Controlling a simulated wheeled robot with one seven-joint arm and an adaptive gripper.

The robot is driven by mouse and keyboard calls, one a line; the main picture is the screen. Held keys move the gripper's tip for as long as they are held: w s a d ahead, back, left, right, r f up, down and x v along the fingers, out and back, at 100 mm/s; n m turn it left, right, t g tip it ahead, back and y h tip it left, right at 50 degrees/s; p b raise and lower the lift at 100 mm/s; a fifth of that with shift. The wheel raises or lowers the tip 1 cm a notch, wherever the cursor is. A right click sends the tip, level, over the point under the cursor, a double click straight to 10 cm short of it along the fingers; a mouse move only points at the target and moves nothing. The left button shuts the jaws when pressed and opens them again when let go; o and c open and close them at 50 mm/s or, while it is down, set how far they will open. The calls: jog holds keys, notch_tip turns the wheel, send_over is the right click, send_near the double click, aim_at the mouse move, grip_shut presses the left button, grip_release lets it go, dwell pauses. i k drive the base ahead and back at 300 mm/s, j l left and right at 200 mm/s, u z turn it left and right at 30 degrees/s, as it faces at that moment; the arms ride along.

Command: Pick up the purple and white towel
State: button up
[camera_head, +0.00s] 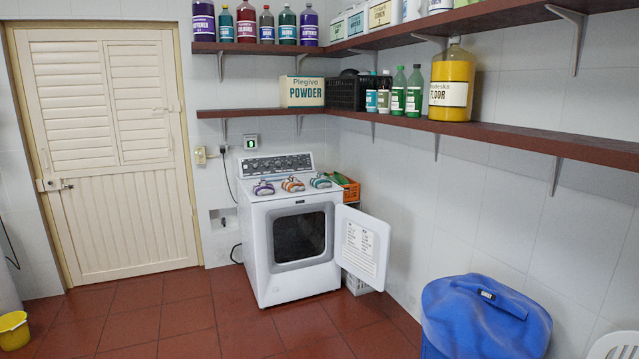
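The purple and white towel (264,188) lies rolled or folded on top of the white washing machine or dryer (262,240), at the left of three towels. An orange and white towel (292,184) lies beside it to the right. A green-blue and white towel (320,181) lies farther right. My gripper is not in view.
The machine's door (362,246) stands open to the right. A blue cloth-covered bin (480,318) is at the front right. Red-brown shelves (560,144) with bottles run along the walls. A yellow bucket (14,331) is at the left. The tiled floor (185,318) before the machine is clear.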

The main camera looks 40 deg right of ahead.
aim_at(262, 189)
jog(key=i+z, duration=0.4)
jog(key=i, duration=3.4)
jog(key=i+j+z, duration=0.15)
jog(key=i+z, duration=0.35)
jog(key=i, duration=0.15)
jog(key=i+j+z, duration=0.45)
jog(key=i, duration=0.2)
jog(key=i+j+z, duration=0.5)
jog(key=i+j, duration=0.05)
jog(key=j, duration=0.05)
